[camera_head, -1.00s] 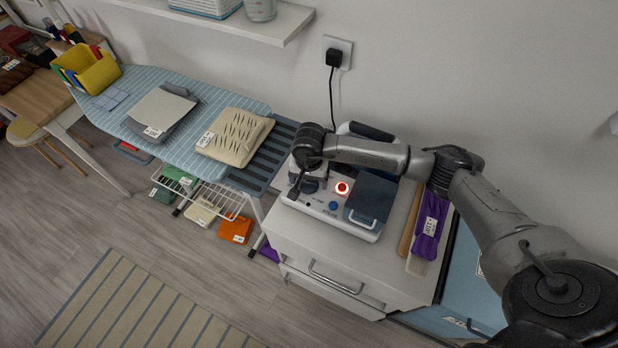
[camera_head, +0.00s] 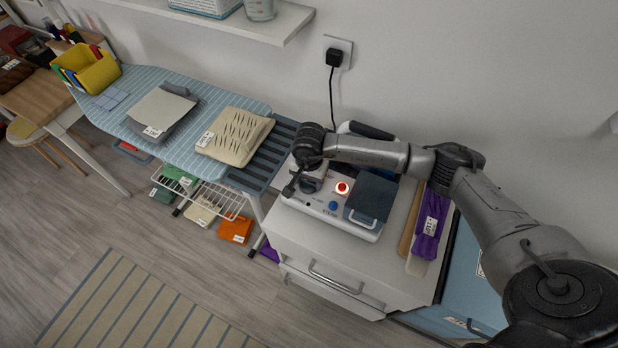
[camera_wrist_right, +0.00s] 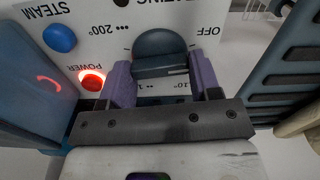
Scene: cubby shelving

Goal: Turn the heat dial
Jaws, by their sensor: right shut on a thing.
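The heat dial (camera_wrist_right: 160,45) is a dark blue-grey round knob on the white panel of the ironing station (camera_head: 345,228). Markings around it in the right wrist view include OFF, dots and temperature figures. My right gripper (camera_wrist_right: 163,80) has its two purple-grey fingers on either side of the dial and is shut on it. In the head view my right gripper (camera_head: 305,182) is at the station's left end, and its wrist partly covers the dial. The dial's exact setting is hard to read. My left gripper is not in view.
A glowing red power light (camera_head: 342,188) and a blue steam button (camera_head: 333,205) are right of the dial. The station stands on a white drawer cabinet (camera_head: 290,240). A striped ironing board (camera_head: 185,105) is to the left. A black plug (camera_head: 333,58) is in the wall.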

